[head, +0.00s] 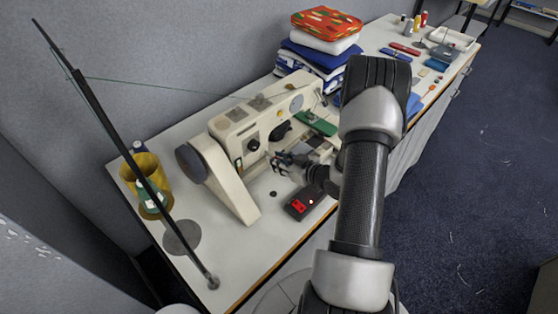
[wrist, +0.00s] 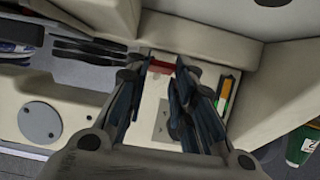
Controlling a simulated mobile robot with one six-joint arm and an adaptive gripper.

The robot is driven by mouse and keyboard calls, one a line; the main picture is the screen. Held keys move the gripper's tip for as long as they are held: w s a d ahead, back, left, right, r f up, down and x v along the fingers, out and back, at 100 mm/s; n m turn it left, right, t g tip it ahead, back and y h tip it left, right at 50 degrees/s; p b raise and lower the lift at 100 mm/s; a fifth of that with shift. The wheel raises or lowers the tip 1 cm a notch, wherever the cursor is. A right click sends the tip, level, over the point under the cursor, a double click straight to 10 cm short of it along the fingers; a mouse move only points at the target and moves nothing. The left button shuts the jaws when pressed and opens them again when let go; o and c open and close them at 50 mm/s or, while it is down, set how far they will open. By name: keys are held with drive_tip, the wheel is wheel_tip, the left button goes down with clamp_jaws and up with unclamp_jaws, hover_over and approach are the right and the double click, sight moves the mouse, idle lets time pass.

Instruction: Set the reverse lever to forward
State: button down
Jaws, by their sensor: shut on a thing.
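The cream sewing machine (head: 228,131) stands on the long table, with dials on its front. My gripper (head: 284,160) is in front of the machine's body, below the dials. In the wrist view, my gripper (wrist: 163,80) has its dark fingers on either side of a small red bar (wrist: 161,66), which I take to be the reverse lever. The fingers are shut on it, and their tips cover its ends. The lever cannot be made out in the head view, and its exact setting cannot be told.
A black and red box (head: 304,201) lies on the table (head: 262,236) near the front edge. A thread stand (head: 115,130) with spools is at the left. A stack of folded cloth (head: 323,58) stands behind the machine. Small tools lie at the far end.

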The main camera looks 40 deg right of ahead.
drive_tip(key=r+g+p, duration=0.1)
drive_tip(key=g+p, duration=0.1)
drive_tip(key=p, duration=0.2)
drive_tip(key=r+g+p, duration=0.1)
drive_tip(key=p, duration=0.3)
drive_tip(key=w+r+g+p, duration=0.1)
drive_tip(key=g+p, duration=0.1)
drive_tip(key=p, duration=0.3)
drive_tip(key=shift+a+r+g+h, duration=0.1)
drive_tip(key=shift+r+g+h, duration=0.2)
drive_tip(key=shift+r+h, duration=0.1)
drive_tip(key=p, duration=0.2)
drive_tip(key=shift+g+p, duration=0.35)
drive_tip(key=shift+g, duration=0.05)
drive_tip(key=shift+w+p, duration=0.1)
drive_tip(key=shift+p, duration=0.3)
drive_tip(key=c, duration=1.4)
unclamp_jaws()
drive_tip(key=shift+o, duration=0.2)
